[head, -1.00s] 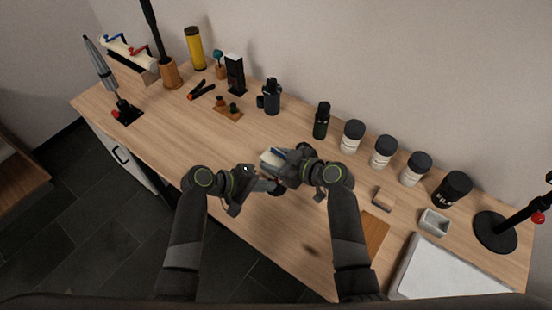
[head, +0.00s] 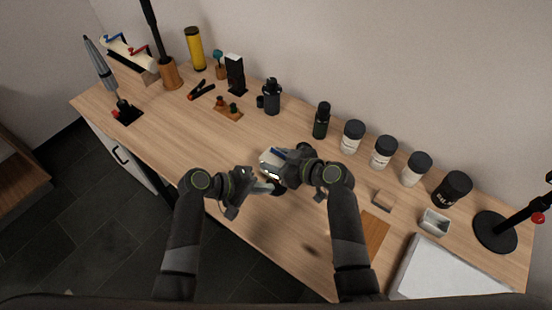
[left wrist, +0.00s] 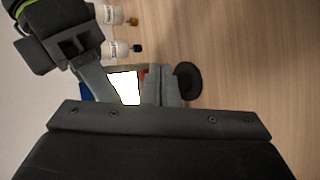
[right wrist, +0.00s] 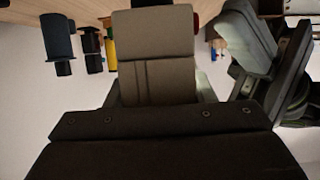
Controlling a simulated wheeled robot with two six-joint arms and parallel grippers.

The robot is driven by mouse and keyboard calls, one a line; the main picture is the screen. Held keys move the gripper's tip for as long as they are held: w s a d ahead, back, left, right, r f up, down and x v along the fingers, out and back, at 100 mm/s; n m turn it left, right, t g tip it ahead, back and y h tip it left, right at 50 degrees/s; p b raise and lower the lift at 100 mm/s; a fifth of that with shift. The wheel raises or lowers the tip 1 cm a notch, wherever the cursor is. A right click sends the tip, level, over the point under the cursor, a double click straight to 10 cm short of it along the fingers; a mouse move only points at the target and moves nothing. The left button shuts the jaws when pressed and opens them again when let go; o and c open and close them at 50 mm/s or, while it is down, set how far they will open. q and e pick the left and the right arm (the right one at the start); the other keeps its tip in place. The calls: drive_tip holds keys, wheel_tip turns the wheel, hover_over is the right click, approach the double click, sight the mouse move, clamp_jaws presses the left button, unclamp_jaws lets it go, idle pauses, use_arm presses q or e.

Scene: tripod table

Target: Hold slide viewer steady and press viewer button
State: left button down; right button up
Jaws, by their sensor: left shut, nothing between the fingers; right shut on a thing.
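The slide viewer (head: 266,158) is a grey-beige box with a blue part, held above the table's middle. My right gripper (right wrist: 158,85) is shut on it; its body (right wrist: 155,50) fills the space between the fingers in the right wrist view. A bright white screen (left wrist: 126,88) on the viewer faces my left wrist camera, with a red part (left wrist: 144,71) beside it. My left gripper (left wrist: 158,78) is shut and empty, with its fingertips close to the red part. Whether they touch it is hidden. It also shows at the right of the right wrist view (right wrist: 245,45).
On the wooden table (head: 180,125), white jars (head: 352,136), a dark bottle (head: 321,120) and a black film canister (head: 452,189) stand along the back right. The table's left-middle is clear.

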use_arm(q)
drive_tip(key=s+a, duration=0.3)
drive_tip(key=s, duration=0.1)
drive_tip(key=shift+s+a, duration=0.35)
drive_tip(key=shift+s, duration=0.05)
idle(0.4)
use_arm(e)
drive_tip(key=o, duration=1.2)
drive_tip(key=shift+c, duration=0.2)
drive_tip(key=shift+d, duration=0.1)
